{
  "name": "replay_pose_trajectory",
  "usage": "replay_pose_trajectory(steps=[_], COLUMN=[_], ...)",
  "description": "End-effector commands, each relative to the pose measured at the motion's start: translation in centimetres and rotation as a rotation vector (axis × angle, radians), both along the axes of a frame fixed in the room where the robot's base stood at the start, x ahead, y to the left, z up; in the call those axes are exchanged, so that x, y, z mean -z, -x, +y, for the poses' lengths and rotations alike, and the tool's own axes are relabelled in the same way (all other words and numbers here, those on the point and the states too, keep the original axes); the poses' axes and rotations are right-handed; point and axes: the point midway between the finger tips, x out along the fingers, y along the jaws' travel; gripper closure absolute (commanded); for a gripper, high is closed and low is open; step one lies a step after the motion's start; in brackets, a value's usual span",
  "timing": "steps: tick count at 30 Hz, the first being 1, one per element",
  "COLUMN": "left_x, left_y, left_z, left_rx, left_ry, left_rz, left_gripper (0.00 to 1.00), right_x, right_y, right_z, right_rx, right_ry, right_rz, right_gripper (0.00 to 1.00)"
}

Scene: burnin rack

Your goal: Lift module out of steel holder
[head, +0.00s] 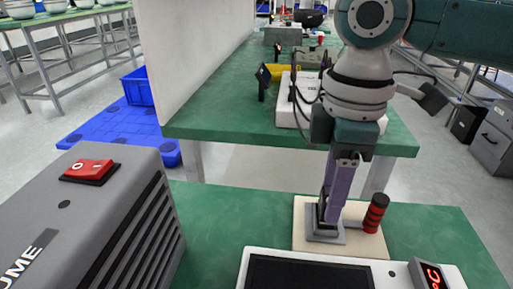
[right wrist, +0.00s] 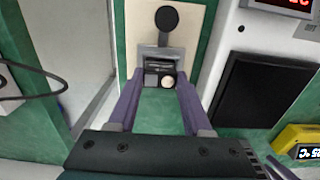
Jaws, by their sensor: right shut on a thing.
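The steel holder (head: 325,238) is a small grey block on a cream board, and it also shows in the right wrist view (right wrist: 163,52). The module (right wrist: 153,79), small and dark with a pale round part, sits at the holder between my right fingertips. My right gripper (head: 329,216) points down with its purple fingers shut on the module; the fingers also show in the right wrist view (right wrist: 161,80). In the head view the fingers mostly hide the module. I cannot tell whether it is clear of the holder. My left gripper is not in view.
A red-and-black handle (head: 375,213) stands right beside the holder on the cream board (head: 300,215). A white unit with a dark panel (head: 310,274) and red display lies in front. A grey box with a red switch (head: 88,170) stands at left. Green table (head: 225,210) between is clear.

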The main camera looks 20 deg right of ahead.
Motion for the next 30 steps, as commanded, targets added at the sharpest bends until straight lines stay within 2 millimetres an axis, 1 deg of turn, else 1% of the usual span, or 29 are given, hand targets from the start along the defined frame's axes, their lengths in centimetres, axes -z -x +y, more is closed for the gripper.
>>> replay_pose_trajectory(steps=[1, 5, 13, 17, 20, 23, 26, 29, 30], left_x=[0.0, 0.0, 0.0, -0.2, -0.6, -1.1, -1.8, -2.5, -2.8], left_y=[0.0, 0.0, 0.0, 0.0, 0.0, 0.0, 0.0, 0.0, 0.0], left_z=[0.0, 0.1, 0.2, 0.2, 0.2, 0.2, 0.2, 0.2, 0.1], left_rx=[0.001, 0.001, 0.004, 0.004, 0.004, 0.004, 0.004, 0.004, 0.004], left_ry=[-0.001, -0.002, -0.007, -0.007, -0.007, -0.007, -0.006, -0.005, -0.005], left_rz=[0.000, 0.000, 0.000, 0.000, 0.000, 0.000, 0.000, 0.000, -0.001], left_gripper=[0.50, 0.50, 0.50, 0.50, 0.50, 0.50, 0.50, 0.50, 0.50], right_x=[0.0, 0.0, -0.1, -0.6, -1.6, -3.3, -5.7, -8.3, -9.5], right_y=[0.0, 0.0, 0.0, 0.0, -0.1, -0.1, -0.1, -0.1, -0.1], right_z=[0.0, 0.0, 0.0, 0.0, 0.0, 0.0, 0.0, 0.0, 0.0], right_rx=[0.000, 0.000, 0.000, 0.000, 0.000, -0.001, -0.001, 0.000, -0.001], right_ry=[0.000, 0.000, 0.000, 0.000, -0.001, -0.001, 0.000, 0.000, -0.001], right_rz=[0.000, 0.000, 0.000, -0.001, -0.002, -0.004, -0.005, -0.005, -0.006], right_gripper=[0.86, 1.00, 1.00, 1.00, 1.00, 1.00, 1.00, 1.00, 1.00])
